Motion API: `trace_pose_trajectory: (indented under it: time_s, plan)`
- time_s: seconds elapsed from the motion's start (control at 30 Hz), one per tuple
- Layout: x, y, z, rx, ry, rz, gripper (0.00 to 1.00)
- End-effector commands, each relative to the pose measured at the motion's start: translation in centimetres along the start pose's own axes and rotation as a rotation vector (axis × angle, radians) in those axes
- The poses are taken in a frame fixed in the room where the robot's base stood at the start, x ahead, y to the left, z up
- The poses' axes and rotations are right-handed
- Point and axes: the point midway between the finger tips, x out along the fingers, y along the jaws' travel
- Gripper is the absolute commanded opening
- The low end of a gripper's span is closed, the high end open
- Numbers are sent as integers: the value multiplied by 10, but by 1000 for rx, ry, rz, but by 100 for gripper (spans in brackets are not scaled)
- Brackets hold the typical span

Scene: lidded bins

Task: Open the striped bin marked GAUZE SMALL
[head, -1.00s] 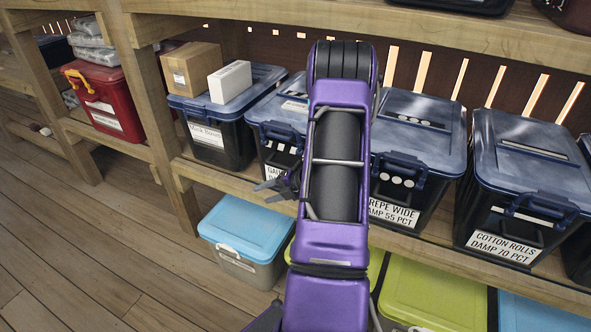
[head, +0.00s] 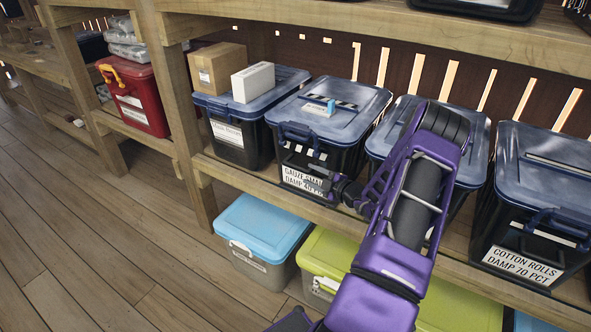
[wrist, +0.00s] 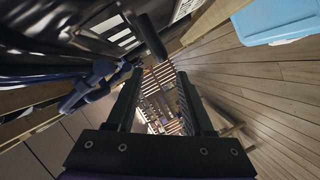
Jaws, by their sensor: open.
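The GAUZE SMALL bin (head: 345,98) stands on the middle shelf. It is dark with a blue lid, shut, and striped strips show on its lid and front. A blue latch (head: 299,133) spans its upper front; its white label (head: 298,180) is partly covered by my gripper. A small blue-and-white item (head: 319,107) lies on the lid. My gripper (head: 314,184) is open and appears empty, in front of the bin's lower front, below the latch. In the wrist view its fingers (wrist: 158,74) are spread, with dark bin fronts and blue latch parts (wrist: 96,75) at the left.
A bin with a cardboard box (head: 217,68) and white box (head: 253,82) on its lid stands left. A bin behind my arm and the COTTON ROLLS bin (head: 545,160) stand right. Blue-lidded (head: 263,225) and green-lidded bins (head: 325,256) sit below. The floor at left is clear.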

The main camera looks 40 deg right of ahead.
Motion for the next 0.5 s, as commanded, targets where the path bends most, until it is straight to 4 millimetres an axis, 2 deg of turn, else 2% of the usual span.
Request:
trace_pose_trajectory:
  time_s: [0.03, 0.2, 0.33, 0.5]
  plan:
    - [13, -2, 0, -2, 4, -1, 52]
    - [48, -2, 0, -3, 2, -1, 52]
    - [70, -1, 0, -2, 2, -1, 52]
    - [86, -1, 0, -1, 1, -2, 52]
